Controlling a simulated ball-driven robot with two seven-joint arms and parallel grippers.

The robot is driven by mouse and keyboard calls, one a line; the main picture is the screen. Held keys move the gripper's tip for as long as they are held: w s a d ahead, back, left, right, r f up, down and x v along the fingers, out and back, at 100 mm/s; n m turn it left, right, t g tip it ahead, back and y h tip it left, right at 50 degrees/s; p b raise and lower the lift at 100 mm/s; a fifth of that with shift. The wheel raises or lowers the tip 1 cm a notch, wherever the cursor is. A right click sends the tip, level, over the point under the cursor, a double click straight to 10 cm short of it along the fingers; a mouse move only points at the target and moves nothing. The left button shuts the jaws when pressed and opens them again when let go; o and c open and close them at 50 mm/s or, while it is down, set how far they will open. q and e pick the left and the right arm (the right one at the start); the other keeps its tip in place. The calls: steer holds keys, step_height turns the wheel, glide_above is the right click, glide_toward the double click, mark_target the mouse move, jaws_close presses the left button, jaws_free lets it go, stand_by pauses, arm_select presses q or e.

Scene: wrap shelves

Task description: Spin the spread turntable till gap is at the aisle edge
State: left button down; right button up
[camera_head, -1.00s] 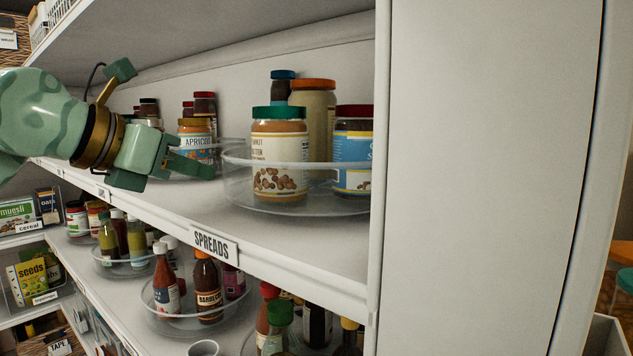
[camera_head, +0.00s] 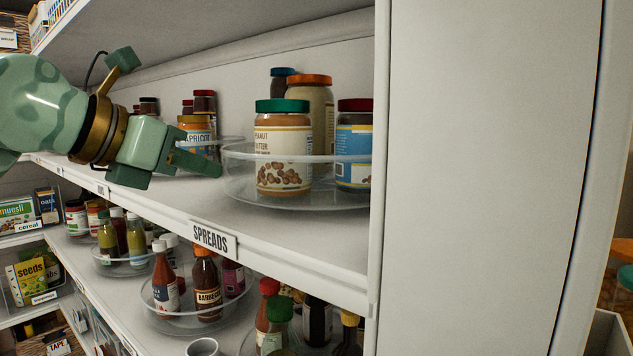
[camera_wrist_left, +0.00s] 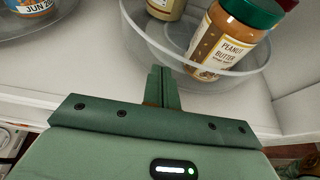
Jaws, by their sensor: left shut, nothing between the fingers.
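The spread turntable (camera_head: 235,187) is a clear round tray with a low wall on the shelf above the SPREADS label (camera_head: 213,239). On it stand a peanut butter jar (camera_head: 283,150) with a green lid, a tall jar (camera_head: 318,108) with an orange lid, a blue-labelled jar (camera_head: 354,150) and a dark jar with a blue lid behind. My left gripper (camera_head: 219,168) is shut and empty, its fingertips at the turntable's left wall; I cannot tell whether they touch. In the left wrist view the shut fingers (camera_wrist_left: 165,75) point at the turntable's wall (camera_wrist_left: 150,40). My right gripper is out of view.
Another clear turntable with an apricot jar (camera_head: 196,137) stands left, behind my gripper. A shelf upright (camera_head: 383,150) is close on the right. The shelf below holds sauce bottles (camera_head: 207,285) on trays. Bare shelf lies in front of the turntable.

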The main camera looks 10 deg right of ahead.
mark_target(252, 178)
arm_select(q)
steer(key=shift+s, duration=0.1)
stand_by(0.3)
steer(key=shift+s+d+b, duration=0.35)
steer(key=shift+s+d, duration=0.3)
steer(key=shift+s, duration=0.2)
steer(key=shift+s+d+b, duration=0.3)
steer(key=shift+s+d, duration=0.3)
steer(key=shift+d, duration=0.05)
steer(key=shift+s+d, duration=0.15)
steer(key=shift+s, duration=0.05)
steer(key=shift+s+d, duration=0.1)
steer(key=shift+d, duration=0.05)
steer(key=shift+s+d, duration=0.65)
steer(key=shift+s, duration=0.05)
steer(key=shift+s+d+b, duration=0.1)
steer(key=shift+b, duration=0.25)
